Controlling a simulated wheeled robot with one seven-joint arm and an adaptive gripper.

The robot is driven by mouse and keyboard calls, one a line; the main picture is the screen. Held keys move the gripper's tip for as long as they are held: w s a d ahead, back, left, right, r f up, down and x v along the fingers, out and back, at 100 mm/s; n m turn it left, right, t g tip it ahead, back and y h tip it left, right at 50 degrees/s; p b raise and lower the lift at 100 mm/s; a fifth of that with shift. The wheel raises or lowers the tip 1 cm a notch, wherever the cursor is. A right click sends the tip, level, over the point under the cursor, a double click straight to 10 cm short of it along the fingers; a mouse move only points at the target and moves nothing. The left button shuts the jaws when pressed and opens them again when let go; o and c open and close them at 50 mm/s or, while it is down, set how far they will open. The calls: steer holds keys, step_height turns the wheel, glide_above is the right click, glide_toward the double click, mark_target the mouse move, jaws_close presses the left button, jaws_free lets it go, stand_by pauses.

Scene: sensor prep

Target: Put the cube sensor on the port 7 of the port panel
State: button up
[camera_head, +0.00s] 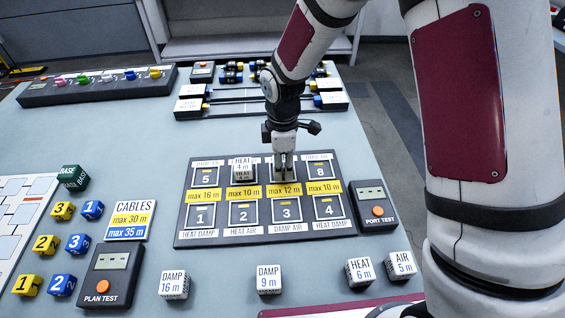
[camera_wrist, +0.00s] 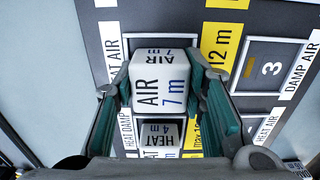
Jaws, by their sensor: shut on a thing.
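A white cube sensor marked AIR 7 m (camera_wrist: 158,82) is between the two fingers of my gripper (camera_wrist: 163,90) in the wrist view. My gripper also shows in the head view (camera_head: 284,168), pointing down over the port 7 place, third in the back row of the dark port panel (camera_head: 183,232). The gripper is shut on the cube. It hides most of the port and cube there, so I cannot tell whether the cube touches the panel. A HEAT 4 m cube (camera_head: 243,171) stands on port 6 just left; it also shows in the wrist view (camera_wrist: 157,136).
Loose cubes DAMP 16 m (camera_head: 174,285), DAMP 9 m (camera_head: 268,279), HEAT 6 m (camera_head: 360,271) and AIR 5 m (camera_head: 400,264) stand in front. A port test box (camera_head: 374,206) is right of the panel. Ports 1 to 4, 5 and 8 look empty.

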steer(key=shift+s+f+b, duration=0.1)
steer(key=shift+f+b, duration=0.2)
steer(key=shift+f, duration=0.15)
steer(key=shift+s+f, duration=0.1)
steer(key=shift+f, duration=0.1)
steer(key=o, duration=0.9)
steer(key=shift+c, duration=0.2)
steer(key=o, duration=0.3)
steer(key=shift+f, duration=0.2)
steer(key=shift+r, duration=0.15)
